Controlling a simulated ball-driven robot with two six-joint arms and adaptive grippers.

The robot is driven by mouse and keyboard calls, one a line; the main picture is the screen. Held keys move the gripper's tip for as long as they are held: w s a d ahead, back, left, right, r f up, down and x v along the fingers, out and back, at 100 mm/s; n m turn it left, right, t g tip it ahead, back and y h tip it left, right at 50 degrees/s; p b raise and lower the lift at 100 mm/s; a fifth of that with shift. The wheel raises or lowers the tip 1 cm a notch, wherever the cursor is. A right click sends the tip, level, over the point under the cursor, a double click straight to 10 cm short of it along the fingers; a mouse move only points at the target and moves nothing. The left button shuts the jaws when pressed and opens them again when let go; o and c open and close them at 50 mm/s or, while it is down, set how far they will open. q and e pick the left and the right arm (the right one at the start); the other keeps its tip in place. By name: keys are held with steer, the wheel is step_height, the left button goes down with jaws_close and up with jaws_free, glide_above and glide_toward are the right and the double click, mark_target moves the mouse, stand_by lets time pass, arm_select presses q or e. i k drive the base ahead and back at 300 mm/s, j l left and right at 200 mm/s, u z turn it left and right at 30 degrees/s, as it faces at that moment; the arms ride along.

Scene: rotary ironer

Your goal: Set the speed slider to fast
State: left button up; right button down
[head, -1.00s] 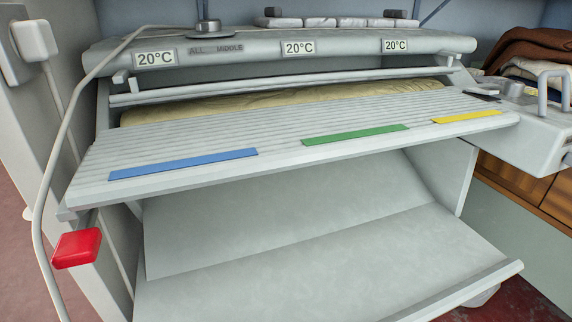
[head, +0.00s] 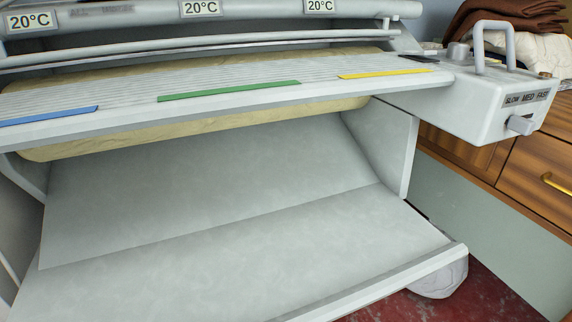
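The speed slider (head: 521,125) is a small pale grey knob on the front of the grey control box (head: 478,118) at the right end of the ironer. A label strip (head: 527,98) above it reads SLOW, MED, FAST from left to right. The knob sits below the strip, roughly under MED; its exact setting is hard to tell from this angle. Neither of my grippers is in view.
A grey upright handle (head: 495,42) and a round knob (head: 458,54) stand on the control box. The feed board (head: 225,97) with coloured strips lies left of it. Wooden drawers (head: 540,165) and folded cloths (head: 520,20) are behind at right.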

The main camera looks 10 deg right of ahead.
mark_target(524, 126)
steer(key=z, duration=1.35)
steer(key=i+l+u, duration=0.1)
steer(key=u, duration=0.25)
